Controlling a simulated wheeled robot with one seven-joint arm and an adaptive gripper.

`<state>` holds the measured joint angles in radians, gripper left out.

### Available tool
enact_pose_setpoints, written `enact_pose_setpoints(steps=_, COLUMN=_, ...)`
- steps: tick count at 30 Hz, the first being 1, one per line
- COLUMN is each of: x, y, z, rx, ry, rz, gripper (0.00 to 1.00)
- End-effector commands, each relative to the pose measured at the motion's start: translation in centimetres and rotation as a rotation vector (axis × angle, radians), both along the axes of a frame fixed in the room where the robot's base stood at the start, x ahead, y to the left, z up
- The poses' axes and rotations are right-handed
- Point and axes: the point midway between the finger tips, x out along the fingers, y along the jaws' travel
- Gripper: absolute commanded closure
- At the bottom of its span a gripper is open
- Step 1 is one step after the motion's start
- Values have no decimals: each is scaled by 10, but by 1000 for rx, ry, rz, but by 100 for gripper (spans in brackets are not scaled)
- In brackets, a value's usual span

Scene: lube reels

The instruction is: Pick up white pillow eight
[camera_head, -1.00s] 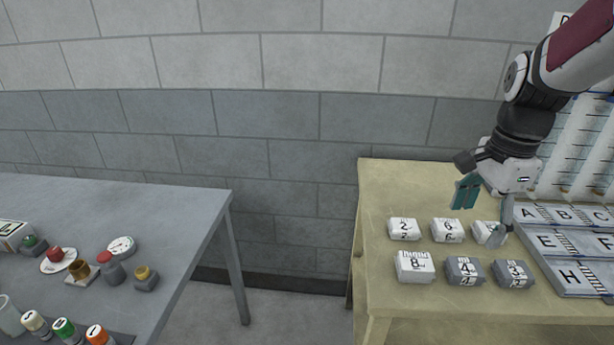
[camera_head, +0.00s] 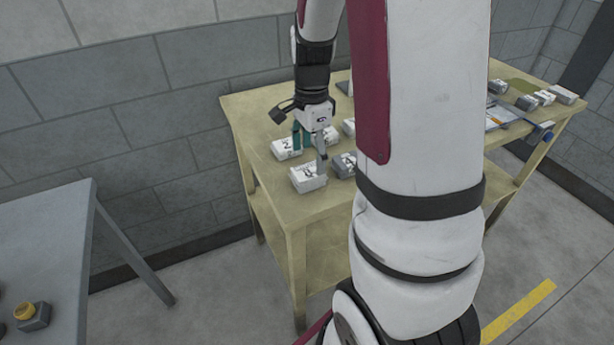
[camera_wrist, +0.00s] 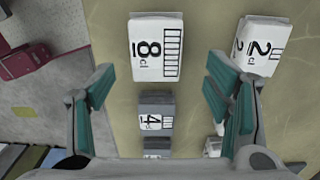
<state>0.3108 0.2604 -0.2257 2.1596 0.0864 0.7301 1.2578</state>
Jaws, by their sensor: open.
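White pillow eight (camera_head: 308,179) lies flat near the left front corner of the wooden table. In the wrist view, its top with a black "8" (camera_wrist: 158,48) faces up, ahead of and laterally between my fingertips. My gripper (camera_head: 309,150) points down over the pillows, close to pillow eight and pillow two in the head view. It also shows in the wrist view (camera_wrist: 162,82), with its teal-padded fingers spread wide and nothing between them. I cannot tell its exact height above the pillows.
White pillow two (camera_head: 286,149) lies behind pillow eight, on the right in the wrist view. Grey pillow four (camera_wrist: 155,117) lies beside pillow eight. My arm hides much of the wooden table (camera_head: 258,183). A grey table (camera_head: 60,230) stands at left, across a gap.

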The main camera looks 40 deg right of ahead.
Motion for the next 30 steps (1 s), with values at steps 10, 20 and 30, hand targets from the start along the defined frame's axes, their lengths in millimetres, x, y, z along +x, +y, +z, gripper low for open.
enact_pose_setpoints(steps=10, x=-2, y=10, z=-43, rx=1, ry=3, rz=-1, gripper=28)
enact_pose_setpoints(steps=20, x=-2, y=10, z=-51, rx=0, ry=0, rz=0, gripper=28)
enact_pose_setpoints(steps=30, x=-2, y=10, z=-51, rx=0, ry=0, rz=1, gripper=80)
